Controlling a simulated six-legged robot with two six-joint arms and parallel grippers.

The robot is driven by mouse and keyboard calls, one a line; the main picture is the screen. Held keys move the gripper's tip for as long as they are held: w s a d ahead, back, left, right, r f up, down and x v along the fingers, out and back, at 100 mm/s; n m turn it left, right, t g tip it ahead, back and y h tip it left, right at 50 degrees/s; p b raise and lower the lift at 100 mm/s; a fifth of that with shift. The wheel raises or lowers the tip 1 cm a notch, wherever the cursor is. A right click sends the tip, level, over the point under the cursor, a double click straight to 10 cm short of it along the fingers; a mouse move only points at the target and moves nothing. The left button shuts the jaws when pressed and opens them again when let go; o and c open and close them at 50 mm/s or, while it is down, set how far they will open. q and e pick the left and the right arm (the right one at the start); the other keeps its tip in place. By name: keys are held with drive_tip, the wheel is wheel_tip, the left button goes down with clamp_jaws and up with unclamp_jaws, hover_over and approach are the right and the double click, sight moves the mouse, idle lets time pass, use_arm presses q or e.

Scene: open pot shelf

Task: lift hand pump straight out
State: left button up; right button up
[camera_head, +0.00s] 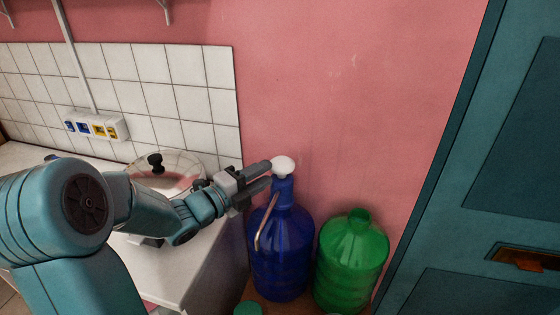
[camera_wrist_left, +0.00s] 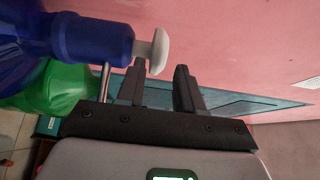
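The hand pump has a white mushroom-shaped knob (camera_head: 283,165) on a blue collar, with a thin metal spout (camera_head: 262,232) curving down. It stands upright on the neck of a blue water bottle (camera_head: 280,262). My left gripper (camera_head: 268,173) reaches in from the left, its fingertips close beside the knob. In the left wrist view, its two fingers (camera_wrist_left: 159,78) are apart, and the white knob (camera_wrist_left: 160,50) shows at the gap between the tips. Whether a finger touches it I cannot tell. The blue collar (camera_wrist_left: 95,42) lies left of the fingers there. My right gripper is out of view.
A green bottle (camera_head: 350,262) stands right of the blue one. A white counter (camera_head: 190,255) with a glass-lidded pot (camera_head: 185,165) is at left. A pink wall (camera_head: 320,90) is close behind, and a teal door (camera_head: 480,180) is at right. Above the knob is clear.

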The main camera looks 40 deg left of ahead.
sight(273, 171)
use_arm(q)
drive_tip(key=w, duration=0.4)
drive_tip(key=w+p, duration=0.1)
drive_tip(key=w, duration=0.1)
drive_tip(key=shift+w+d, duration=0.15)
drive_tip(key=shift+d, duration=0.1)
clamp_jaws()
drive_tip(key=shift+o, duration=2)
unclamp_jaws()
drive_tip(key=shift+f, duration=0.1)
drive_tip(key=shift+s+f, duration=0.1)
drive_tip(key=shift+s, duration=0.2)
drive_tip(key=s+b, duration=0.3)
drive_tip(key=s, duration=1.2)
drive_tip(key=shift+s+a+r, duration=0.2)
drive_tip(key=shift+s+a, duration=0.15)
drive_tip(key=shift+a, duration=0.1)
